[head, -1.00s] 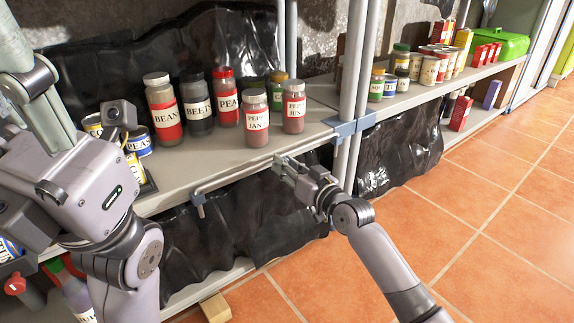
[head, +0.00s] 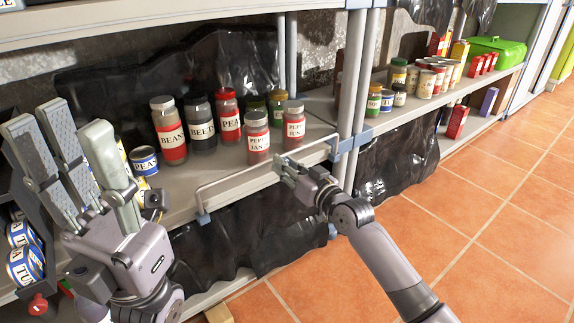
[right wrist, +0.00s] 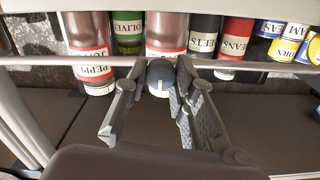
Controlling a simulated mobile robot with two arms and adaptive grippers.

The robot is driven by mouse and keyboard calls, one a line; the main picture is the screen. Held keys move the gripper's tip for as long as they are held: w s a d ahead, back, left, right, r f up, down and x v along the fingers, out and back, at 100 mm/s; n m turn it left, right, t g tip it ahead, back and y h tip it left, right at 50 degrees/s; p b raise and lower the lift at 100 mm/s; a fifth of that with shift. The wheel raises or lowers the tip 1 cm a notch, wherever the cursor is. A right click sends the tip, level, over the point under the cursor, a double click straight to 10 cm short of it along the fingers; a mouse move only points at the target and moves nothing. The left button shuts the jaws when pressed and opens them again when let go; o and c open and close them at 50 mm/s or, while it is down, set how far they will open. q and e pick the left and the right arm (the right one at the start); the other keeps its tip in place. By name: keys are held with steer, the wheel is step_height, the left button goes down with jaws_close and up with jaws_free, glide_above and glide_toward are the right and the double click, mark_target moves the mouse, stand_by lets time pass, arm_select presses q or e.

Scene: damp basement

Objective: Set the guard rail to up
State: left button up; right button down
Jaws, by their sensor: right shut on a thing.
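The guard rail (head: 228,177) is a thin pale bar along the front edge of the middle shelf, in front of the jars. In the head view it stands above the shelf edge, with its left leg reaching down to a bracket (head: 203,218). In the right wrist view the rail (right wrist: 50,61) runs across the jars. My right gripper (head: 281,164) is shut on the rail near its right part; in the wrist view a grey knob-like piece sits between its fingers (right wrist: 155,95). My left gripper (head: 62,125) is raised at the left, its fingers apart and empty.
A shelf post (head: 352,90) stands right of the rail. The tiled floor (head: 480,215) at right is clear.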

steer(key=shift+r, duration=0.4)
steer(key=c, duration=1.7)
jaws_free()
steer(key=o, duration=0.4)
steer(key=shift+f, duration=0.15)
steer(key=v, duration=1.2)
